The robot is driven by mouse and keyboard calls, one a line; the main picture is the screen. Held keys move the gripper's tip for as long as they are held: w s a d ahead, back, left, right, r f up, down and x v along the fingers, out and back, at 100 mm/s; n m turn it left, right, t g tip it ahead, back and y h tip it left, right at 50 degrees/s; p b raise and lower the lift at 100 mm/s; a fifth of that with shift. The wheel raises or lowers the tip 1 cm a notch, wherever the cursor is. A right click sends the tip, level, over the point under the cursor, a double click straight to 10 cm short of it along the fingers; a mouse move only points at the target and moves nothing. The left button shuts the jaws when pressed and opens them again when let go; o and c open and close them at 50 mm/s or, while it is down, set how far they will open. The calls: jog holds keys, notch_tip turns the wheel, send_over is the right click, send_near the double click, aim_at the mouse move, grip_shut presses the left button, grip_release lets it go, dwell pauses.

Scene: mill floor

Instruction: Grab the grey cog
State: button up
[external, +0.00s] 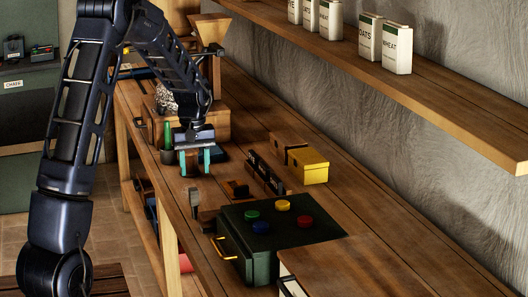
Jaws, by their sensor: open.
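My gripper (195,168) hangs over the left part of the long wooden bench, pointing down. Its two teal fingers are apart with nothing seen between them. I cannot make out a grey cog for certain in the external view. A speckled grey-white thing (166,98) sits behind my gripper, by a wooden box, partly hidden by my arm; its shape is too small to tell. A small grey upright piece (194,199) stands on the bench in front of my gripper, below the fingers in the picture; I cannot tell what it is.
A dark green box (270,255) with coloured round pieces on top stands nearer the camera. A yellow box (308,166), a dark rack (263,174) and a small brown block (237,189) lie to the right. A green bottle (168,136) stands left. A shelf (430,95) with cartons overhangs the bench.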

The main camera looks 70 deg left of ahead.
aim_at(194, 202)
jog(key=shift+s+a+f, duration=0.3)
jog(key=shift+a+f, duration=0.35)
jog(key=shift+a, duration=0.1)
notch_tip(194, 202, down, 11)
jog(key=shift+w+r, duration=0.1)
grip_shut()
